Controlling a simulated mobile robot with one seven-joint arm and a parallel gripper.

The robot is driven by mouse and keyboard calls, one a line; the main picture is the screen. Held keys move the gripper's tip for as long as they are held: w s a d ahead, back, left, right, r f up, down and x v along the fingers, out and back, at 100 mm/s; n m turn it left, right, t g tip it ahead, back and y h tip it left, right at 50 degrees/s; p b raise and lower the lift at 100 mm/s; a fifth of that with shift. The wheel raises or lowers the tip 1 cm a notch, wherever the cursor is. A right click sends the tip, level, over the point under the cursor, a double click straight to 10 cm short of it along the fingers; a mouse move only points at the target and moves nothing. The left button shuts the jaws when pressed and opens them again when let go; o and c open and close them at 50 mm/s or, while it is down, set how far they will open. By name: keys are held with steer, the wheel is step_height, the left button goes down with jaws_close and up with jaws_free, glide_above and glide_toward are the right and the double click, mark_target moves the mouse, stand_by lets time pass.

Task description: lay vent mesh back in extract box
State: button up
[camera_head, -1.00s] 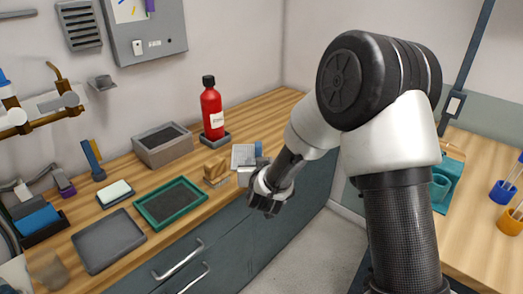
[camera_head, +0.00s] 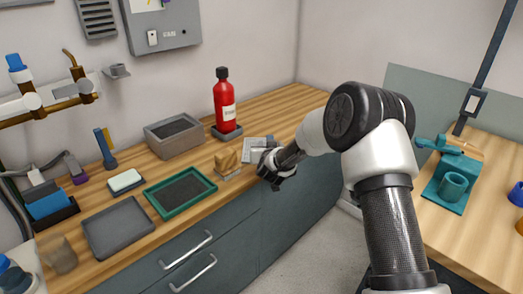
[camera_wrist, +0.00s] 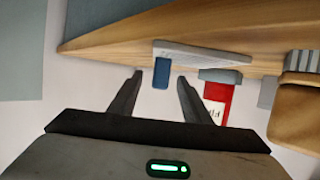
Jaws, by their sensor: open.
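A flat light-grey panel that looks like the vent mesh (camera_head: 252,146) lies on the counter, partly hidden behind my gripper (camera_head: 267,162). In the wrist view, which is upside down, the panel (camera_wrist: 205,53) shows edge-on with a blue tab (camera_wrist: 161,73) standing up from it. My gripper (camera_wrist: 158,82) is open, with the tab seen between its fingers and apparently beyond their tips. Nothing is held. A grey box with a dark recessed top (camera_head: 168,145), probably the extract box, sits against the wall further left.
A red bottle (camera_head: 224,103) stands behind the panel. A tan block (camera_head: 227,158) is close on its left. A green-rimmed tray (camera_head: 153,200), a grey tray (camera_head: 100,243) and a white-topped dish (camera_head: 124,182) lie further left. The counter at the back right is clear.

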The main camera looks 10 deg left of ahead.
steer(key=x, duration=0.4)
steer(key=shift+w+a+r+b, duration=0.1)
steer(key=shift+w+r+b, duration=0.15)
steer(key=shift+w+b, duration=0.15)
steer(key=shift+c, duration=0.2)
steer(key=shift+r, duration=0.1)
jaws_close()
